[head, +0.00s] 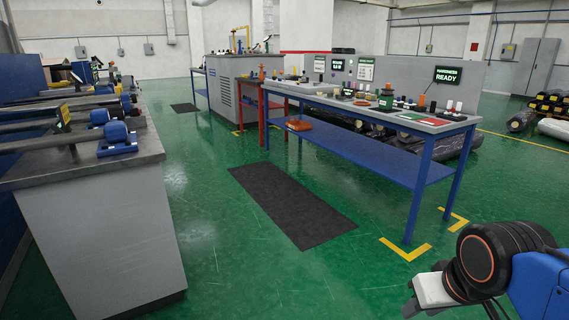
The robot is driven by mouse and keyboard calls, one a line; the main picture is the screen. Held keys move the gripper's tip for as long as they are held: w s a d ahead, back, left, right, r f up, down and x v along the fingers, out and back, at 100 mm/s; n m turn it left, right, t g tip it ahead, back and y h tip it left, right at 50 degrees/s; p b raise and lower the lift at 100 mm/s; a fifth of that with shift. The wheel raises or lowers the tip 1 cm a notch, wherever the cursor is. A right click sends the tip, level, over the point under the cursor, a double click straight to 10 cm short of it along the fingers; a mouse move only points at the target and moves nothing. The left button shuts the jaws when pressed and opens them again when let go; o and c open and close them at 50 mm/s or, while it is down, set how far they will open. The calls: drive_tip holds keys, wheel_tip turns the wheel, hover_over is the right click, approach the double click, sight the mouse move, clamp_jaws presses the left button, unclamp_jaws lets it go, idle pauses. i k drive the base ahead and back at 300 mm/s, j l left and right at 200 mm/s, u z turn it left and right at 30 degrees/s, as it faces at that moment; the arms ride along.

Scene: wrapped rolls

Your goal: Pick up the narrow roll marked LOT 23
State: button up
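No label reading LOT 23 can be made out in the head view. Dark wrapped rolls (460,145) lie on the floor behind the blue table. Another dark roll (520,121) lies at the far right, beside a stack of dark rolls with yellowish ends (550,103). A pale roll (553,129) lies in front of that stack. All are too small to read or to tell which is narrow. My gripper (428,292) shows in part at the lower right, far from the rolls. Its fingertips are not clear, so I cannot tell if it is open or shut.
A blue-legged table (382,168) with small items stands at centre right. A grey-topped bench (90,157) with blue-mounted bars stands on the left. A black mat (290,204) lies on the green floor between them. Yellow corner marks (405,250) lie by the table's near leg.

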sight(371, 97)
drive_tip(key=i+u, duration=0.2)
drive_tip(key=i, duration=1.6)
drive_tip(key=i+z, duration=0.15)
drive_tip(key=i, duration=0.3)
drive_tip(key=i+j+z, duration=0.15)
drive_tip(key=i, duration=0.25)
drive_tip(key=i+j+z, duration=0.15)
drive_tip(key=i, duration=0.25)
drive_tip(key=i+j+z, duration=0.15)
drive_tip(key=i, duration=0.3)
drive_tip(key=i+j+z, duration=0.85)
drive_tip(key=z, duration=0.25)
drive_tip(key=i+j+z, duration=0.1)
drive_tip(key=j+z, duration=0.25)
drive_tip(key=i+j+z, duration=0.1)
drive_tip(key=j+z, duration=0.25)
drive_tip(key=j, duration=0.7)
drive_tip(key=j+z, duration=0.3)
drive_tip(key=j, duration=1.5)
drive_tip(key=k+j, duration=0.1)
drive_tip(key=j, duration=1.45)
drive_tip(key=j+z, duration=0.3)
